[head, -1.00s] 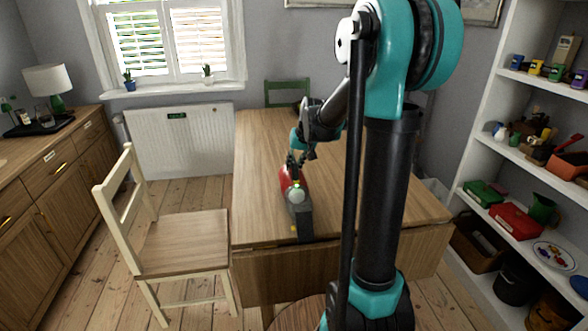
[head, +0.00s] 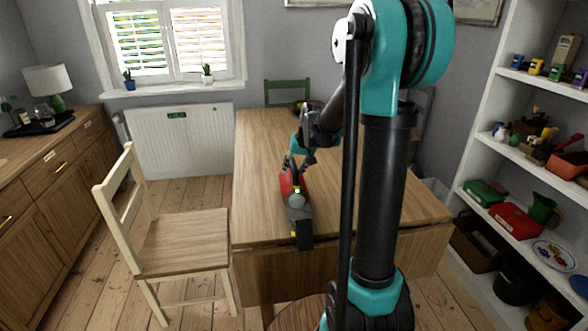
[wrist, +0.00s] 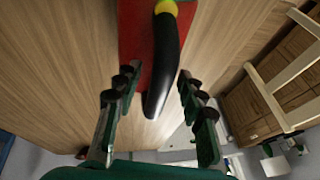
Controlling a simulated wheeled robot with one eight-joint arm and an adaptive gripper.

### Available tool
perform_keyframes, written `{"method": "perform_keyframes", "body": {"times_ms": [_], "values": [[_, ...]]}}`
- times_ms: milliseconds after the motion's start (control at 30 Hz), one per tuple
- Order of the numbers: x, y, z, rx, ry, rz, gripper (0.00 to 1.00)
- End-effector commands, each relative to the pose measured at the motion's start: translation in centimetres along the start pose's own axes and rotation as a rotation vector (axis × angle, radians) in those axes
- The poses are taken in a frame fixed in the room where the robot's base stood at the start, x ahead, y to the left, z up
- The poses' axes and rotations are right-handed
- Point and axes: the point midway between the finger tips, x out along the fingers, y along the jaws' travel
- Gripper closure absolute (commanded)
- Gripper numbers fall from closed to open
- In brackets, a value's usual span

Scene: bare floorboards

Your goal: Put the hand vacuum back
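The hand vacuum (head: 299,206) lies on the wooden table (head: 265,150) near its front edge, its red body toward the back and its dark grey nose toward the front. My gripper (head: 299,172) is at the red rear part of the vacuum, pointing down. In the wrist view my gripper (wrist: 157,76) is open, with one finger on each side of the black handle (wrist: 165,65). Gaps show between the fingers and the handle. The red body (wrist: 131,45) lies beneath. Whether the fingertips are level with the handle is hard to tell.
A cream chair (head: 180,240) stands left of the table and a green chair (head: 287,92) behind it. White shelves (head: 480,150) with toys and boxes are on the right. A wooden sideboard (head: 50,180) runs along the left wall.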

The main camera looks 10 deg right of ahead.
Motion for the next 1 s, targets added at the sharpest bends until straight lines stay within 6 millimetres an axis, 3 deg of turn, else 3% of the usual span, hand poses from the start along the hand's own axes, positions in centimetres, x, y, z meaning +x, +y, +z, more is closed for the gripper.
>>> {"method": "perform_keyframes", "body": {"times_ms": [233,700,900,1000], "values": [[-1.8,0.0,-0.1,0.001,0.000,0.000,0.60],[-10.5,0.0,0.0,0.001,0.000,0.000,0.60],[-11.9,0.0,0.3,0.000,0.000,0.002,0.60],[-11.3,0.3,2.9,-0.007,-0.001,0.017,0.60]]}}
